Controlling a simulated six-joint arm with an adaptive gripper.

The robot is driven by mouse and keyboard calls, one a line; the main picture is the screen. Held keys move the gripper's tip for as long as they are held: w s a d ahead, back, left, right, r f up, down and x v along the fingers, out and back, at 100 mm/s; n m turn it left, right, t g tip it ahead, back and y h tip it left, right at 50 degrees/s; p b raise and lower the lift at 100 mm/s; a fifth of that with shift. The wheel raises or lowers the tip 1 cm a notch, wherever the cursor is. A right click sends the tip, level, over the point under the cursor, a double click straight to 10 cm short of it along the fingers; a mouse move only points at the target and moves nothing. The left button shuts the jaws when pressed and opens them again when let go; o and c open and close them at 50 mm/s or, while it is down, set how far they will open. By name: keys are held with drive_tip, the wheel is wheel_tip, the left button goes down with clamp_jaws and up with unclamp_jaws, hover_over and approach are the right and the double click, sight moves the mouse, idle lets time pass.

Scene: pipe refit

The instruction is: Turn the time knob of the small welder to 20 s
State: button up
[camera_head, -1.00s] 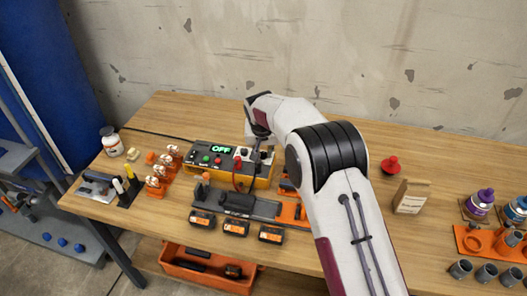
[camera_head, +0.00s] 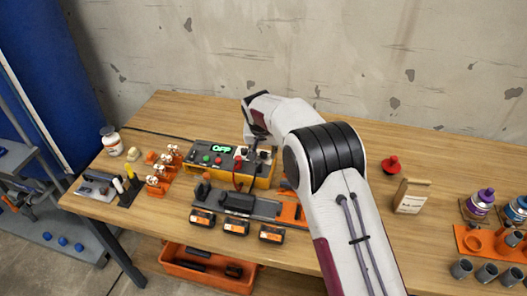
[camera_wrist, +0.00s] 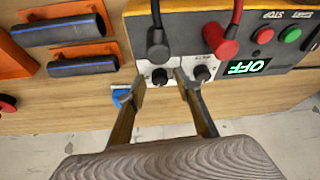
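The small welder (camera_head: 203,173), an orange and grey box with a green OFF display (camera_head: 221,149), stands at the left-middle of the workbench. In the wrist view, its display (camera_wrist: 248,67) appears upside down. Two black knobs sit on white plates there: a left knob (camera_wrist: 160,76) and a right knob (camera_wrist: 204,73). Their labels are too small to read, so I cannot tell which is time. My gripper (camera_wrist: 161,84) is open, its fingertips on either side of the left knob, with gaps visible. The right fingertip lies between the knobs. In the head view, my arm partly hides the knobs.
Black and red cable plugs (camera_wrist: 158,45) rise from the welder next to the knobs. A small blue item (camera_wrist: 121,97) lies left of the left finger. Orange pipe holders (camera_head: 158,184) stand left of the welder, and battery packs (camera_head: 236,228) lie in front.

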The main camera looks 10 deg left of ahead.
drive_tip(key=shift+r, duration=0.15)
drive_tip(key=v, duration=1.1)
drive_tip(key=shift+s+r, duration=0.2)
drive_tip(key=shift+r, duration=0.1)
idle(0.6)
drive_tip(key=s+d+f+n+g, duration=0.2)
drive_tip(key=s+d+f, duration=0.15)
drive_tip(key=s, duration=0.35)
drive_tip(key=s+d+r+m+t, duration=0.1)
drive_tip(key=s+d+r, duration=0.4)
drive_tip(key=s+d, duration=0.5)
drive_tip(key=s+d+r+m+t, duration=0.1)
drive_tip(key=s+d+r, duration=0.4)
drive_tip(key=s+d, duration=0.6)
drive_tip(key=s+d+r+m+t, duration=0.1)
drive_tip(key=s+d+r, duration=0.5)
drive_tip(key=s+d, duration=0.4)
drive_tip(key=shift+s+d+m+h, duration=0.3)
drive_tip(key=shift+s+m, duration=0.1)
drive_tip(key=shift+s, duration=0.55)
